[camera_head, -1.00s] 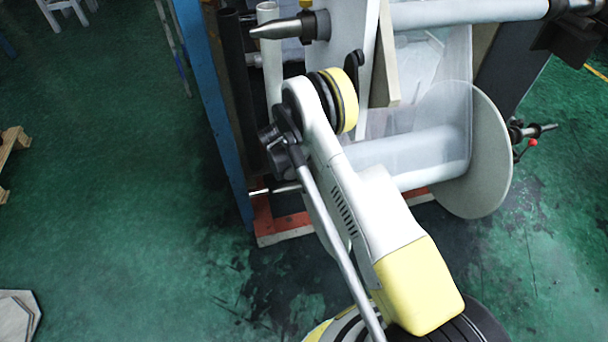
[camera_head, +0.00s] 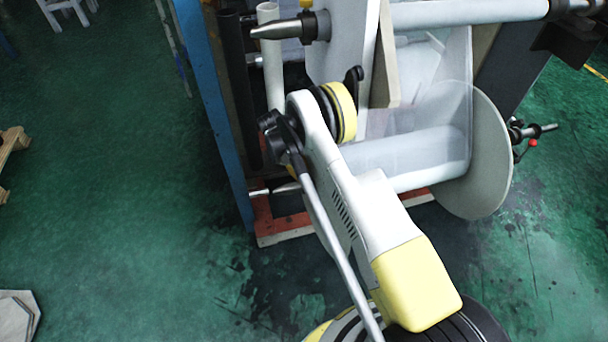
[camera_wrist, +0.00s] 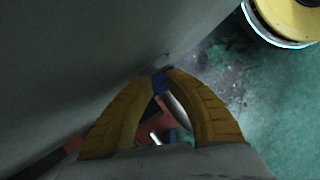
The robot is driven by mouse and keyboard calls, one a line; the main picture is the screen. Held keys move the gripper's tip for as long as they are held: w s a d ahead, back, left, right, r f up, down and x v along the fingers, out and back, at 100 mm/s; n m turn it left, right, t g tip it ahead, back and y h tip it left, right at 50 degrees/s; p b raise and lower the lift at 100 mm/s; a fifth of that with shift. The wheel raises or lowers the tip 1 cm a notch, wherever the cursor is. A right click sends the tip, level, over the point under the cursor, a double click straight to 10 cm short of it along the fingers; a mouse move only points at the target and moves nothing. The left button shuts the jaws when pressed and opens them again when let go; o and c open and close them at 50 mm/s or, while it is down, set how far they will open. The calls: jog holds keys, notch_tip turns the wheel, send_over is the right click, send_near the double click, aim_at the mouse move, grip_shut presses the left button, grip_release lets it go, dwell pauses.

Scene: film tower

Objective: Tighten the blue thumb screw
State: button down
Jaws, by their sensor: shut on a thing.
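In the wrist view, the two yellow fingers of my gripper (camera_wrist: 160,78) meet at their tips around the small blue thumb screw (camera_wrist: 160,86). The gripper is shut on it. Only a small dark blue part of the screw shows between the fingertips; the rest is hidden. A large grey surface lies close beside the fingertips. In the head view I cannot make out the gripper or the screw.
The film machine has a pale roll (camera_head: 408,157) with a round disc (camera_head: 487,160) at its end. A pointed metal shaft (camera_head: 278,31) sticks out to the left. A blue post (camera_head: 213,100) stands at left. Green floor (camera_head: 110,200) to the left is mostly clear.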

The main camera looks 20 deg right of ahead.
jog(key=shift+m+g, duration=0.4)
jog(key=shift+m, duration=0.7)
jog(key=shift+y, duration=0.3)
jog(key=c, duration=1.2)
grip_release()
jog(key=v, duration=1.2)
